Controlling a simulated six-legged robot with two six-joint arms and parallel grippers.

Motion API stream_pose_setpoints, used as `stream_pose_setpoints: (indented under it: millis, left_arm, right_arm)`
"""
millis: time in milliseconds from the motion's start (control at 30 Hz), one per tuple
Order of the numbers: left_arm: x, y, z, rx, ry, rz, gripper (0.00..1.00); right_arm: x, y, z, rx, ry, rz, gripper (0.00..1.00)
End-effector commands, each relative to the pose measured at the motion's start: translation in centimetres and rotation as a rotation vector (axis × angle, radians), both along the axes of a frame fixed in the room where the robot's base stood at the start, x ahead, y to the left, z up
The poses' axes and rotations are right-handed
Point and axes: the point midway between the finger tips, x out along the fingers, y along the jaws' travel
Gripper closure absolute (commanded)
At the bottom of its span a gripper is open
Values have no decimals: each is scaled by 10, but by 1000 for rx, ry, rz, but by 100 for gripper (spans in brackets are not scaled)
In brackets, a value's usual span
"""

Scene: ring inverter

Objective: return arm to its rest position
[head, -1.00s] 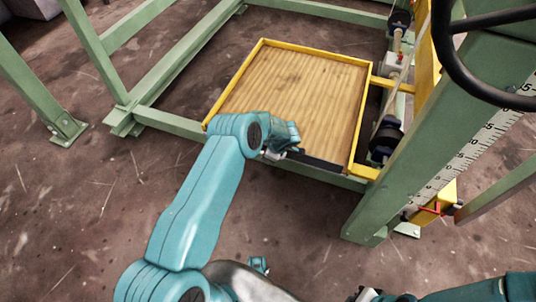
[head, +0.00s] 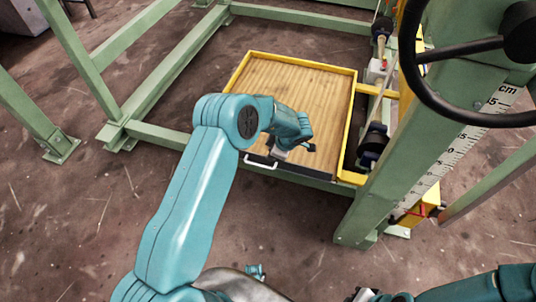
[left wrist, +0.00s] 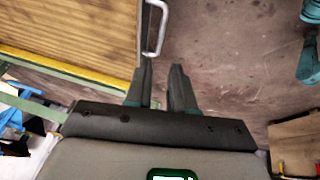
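My left arm is teal and comes up from the bottom left in the head view. Its left gripper (head: 283,155) is over the front edge of a yellow-rimmed wooden tray (head: 353,115), partly hidden by its wrist. In the left wrist view the two dark fingers (left wrist: 162,72) are apart with only floor between them, so it is open and empty. A silver handle (left wrist: 154,28) on the tray's dark front edge lies just beyond the fingertips, apart from them. The handle also shows in the head view (head: 261,161). My right arm (head: 490,287) shows at the bottom right; its gripper is unclear.
A green frame (head: 165,137) surrounds the tray. A green post with a cm scale (head: 440,165) and a black handwheel (head: 425,95) stand at the right. The brown floor (head: 70,225) at the lower left is clear.

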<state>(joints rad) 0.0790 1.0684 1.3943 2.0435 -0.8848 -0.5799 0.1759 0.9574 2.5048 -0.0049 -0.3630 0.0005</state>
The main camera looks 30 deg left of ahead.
Motion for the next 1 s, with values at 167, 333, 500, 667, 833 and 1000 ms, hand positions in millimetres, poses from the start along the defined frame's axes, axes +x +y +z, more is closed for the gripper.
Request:
stream_pose_setpoints:
  millis: [167, 333, 500, 667, 833, 1000]
  left_arm:
    - [-1, -3, 6, 0, 1, 0, 77]
    - [-1, -3, 6, 0, 0, 1, 77]
    - [-1, -3, 6, 0, 1, 0, 77]
    - [-2, 2, 6, 0, 0, 10, 77]
    - [-42, 21, -11, 69, 97, -135, 77]
    - [-77, 13, -35, 139, 136, -569, 77]
  right_arm:
    - [0, 0, 2, 0, 0, 0, 100]
    - [0, 0, 1, 0, 0, 0, 100]
    - [0, 0, 1, 0, 0, 0, 100]
    - [0, 0, 1, 0, 0, 0, 100]
    - [0, 0, 1, 0, 0, 0, 100]
    - [0, 0, 1, 0, 0, 0, 100]
